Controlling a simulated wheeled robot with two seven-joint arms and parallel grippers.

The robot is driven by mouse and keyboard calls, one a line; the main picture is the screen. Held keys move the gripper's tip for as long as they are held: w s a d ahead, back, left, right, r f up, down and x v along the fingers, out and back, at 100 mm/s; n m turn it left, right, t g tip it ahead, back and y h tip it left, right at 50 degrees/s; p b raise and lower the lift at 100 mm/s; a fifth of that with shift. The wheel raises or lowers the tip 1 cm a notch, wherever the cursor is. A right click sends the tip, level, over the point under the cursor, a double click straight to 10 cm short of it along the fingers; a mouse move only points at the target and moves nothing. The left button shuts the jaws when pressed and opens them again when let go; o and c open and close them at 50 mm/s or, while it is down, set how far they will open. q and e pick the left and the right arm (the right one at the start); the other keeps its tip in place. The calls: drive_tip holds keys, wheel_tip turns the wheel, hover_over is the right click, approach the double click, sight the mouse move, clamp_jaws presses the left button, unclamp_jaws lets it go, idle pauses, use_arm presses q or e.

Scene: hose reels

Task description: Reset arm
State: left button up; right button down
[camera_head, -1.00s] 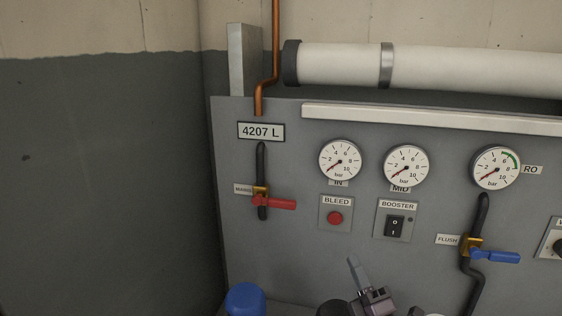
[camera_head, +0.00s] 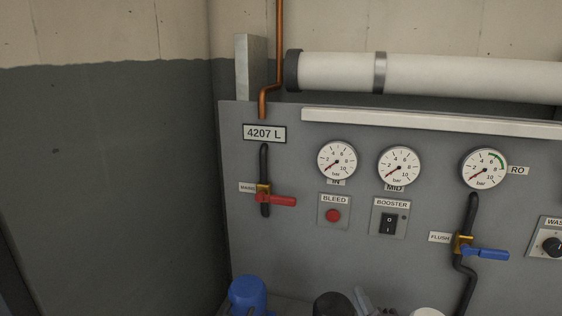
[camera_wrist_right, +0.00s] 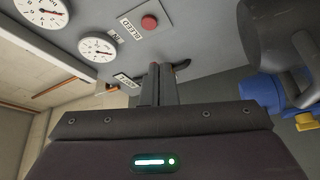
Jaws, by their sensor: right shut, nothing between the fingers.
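My right gripper (camera_head: 362,297) shows only by its grey fingertips at the bottom edge of the head view, in front of the lower panel. In the right wrist view its fingers (camera_wrist_right: 157,86) are shut together with nothing between them, pointing toward the grey panel. The rest of the right arm is below the head view. My left gripper is not in view.
The grey panel (camera_head: 330,258) carries gauges, a red-handled valve (camera_head: 276,200), a blue-handled valve (camera_head: 486,253), a red bleed button (camera_head: 333,215) and a booster switch (camera_head: 389,223). A blue housing (camera_head: 248,294) and a black rounded part (camera_head: 333,305) stand low in front.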

drive_tip(key=s+f+m+g+h, duration=0.2)
drive_tip(key=s+f+m+g, duration=0.7)
drive_tip(key=s, duration=0.2)
drive_tip(key=s+d+f+m+g, duration=0.2)
drive_tip(key=s+m+g, duration=0.4)
drive_tip(key=s, duration=0.8)
wheel_tip(320, 180, down, 29)
drive_tip(key=s+n+g, duration=0.1)
drive_tip(key=s+g, duration=0.1)
drive_tip(key=s+d+f, duration=0.2)
drive_tip(key=s+f, duration=0.8)
drive_tip(key=s+d+f+g+h, duration=0.1)
drive_tip(key=s+f, duration=0.8)
drive_tip(key=s, duration=0.1)
drive_tip(key=shift+d+f+n+g, duration=0.3)
drive_tip(key=shift+d+f, duration=0.05)
drive_tip(key=shift+f, duration=0.05)
